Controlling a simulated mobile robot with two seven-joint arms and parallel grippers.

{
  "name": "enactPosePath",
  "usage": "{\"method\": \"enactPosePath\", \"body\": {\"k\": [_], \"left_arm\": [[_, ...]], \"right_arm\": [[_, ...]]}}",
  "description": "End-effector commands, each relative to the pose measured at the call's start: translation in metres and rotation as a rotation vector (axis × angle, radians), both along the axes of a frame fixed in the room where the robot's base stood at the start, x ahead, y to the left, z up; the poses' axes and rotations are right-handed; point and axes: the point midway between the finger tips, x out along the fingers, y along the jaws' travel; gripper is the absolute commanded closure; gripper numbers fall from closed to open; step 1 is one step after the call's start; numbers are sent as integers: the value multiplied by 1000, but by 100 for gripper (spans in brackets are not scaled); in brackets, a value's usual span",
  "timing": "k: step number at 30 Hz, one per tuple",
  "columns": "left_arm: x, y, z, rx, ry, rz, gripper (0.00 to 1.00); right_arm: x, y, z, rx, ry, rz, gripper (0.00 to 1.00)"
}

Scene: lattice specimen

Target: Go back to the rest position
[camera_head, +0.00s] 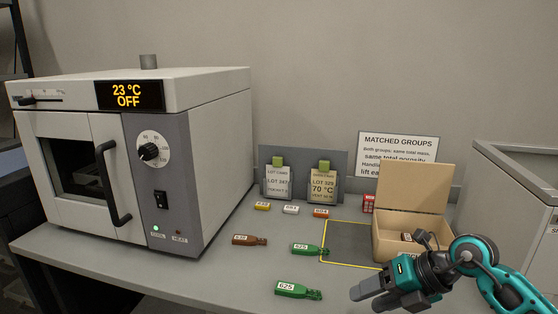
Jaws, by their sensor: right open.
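My right gripper (376,296) is at the lower right, above the front of the bench, with its jaws open and nothing seen between them. Its teal arm comes in from the right edge. My left gripper is not in view. A green specimen (297,291) labelled 625 lies left of the right gripper, apart from it. Another green specimen (310,249) lies farther back, at the left edge of a yellow-outlined area. A brown specimen (249,240) lies farther left. An open cardboard box (411,190) stands behind the right gripper, with small items inside.
An oven (190,130) reading 23 °C OFF, door closed, fills the left. Small yellow, white and orange blocks (291,210) lie before a stand with two lot cards (322,186). A sign (398,146) stands behind the box. A grey cabinet (515,185) is at right. The front-middle bench (225,280) is clear.

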Motion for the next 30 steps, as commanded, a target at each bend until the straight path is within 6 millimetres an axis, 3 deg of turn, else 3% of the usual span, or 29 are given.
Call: {"method": "enactPosePath", "body": {"k": [1,3,6,9,13,17,21,25,30], "left_arm": [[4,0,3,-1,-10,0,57],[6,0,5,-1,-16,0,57],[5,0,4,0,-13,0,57],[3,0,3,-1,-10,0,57],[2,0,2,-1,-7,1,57],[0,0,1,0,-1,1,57],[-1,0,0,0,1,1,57],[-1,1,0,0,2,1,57],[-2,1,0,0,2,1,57]], "right_arm": [[-15,29,-5,154,14,19,44],[-30,61,0,382,27,11,44],[-44,89,15,703,58,-73,44],[-50,94,25,995,109,-239,44],[-50,73,15,1303,209,-561,44],[-59,37,-31,1500,359,-976,44],[-96,6,-106,1567,574,-1451,44],[-142,-3,-162,1526,763,-1777,44],[-180,-1,-194,1465,906,-1974,44]]}}
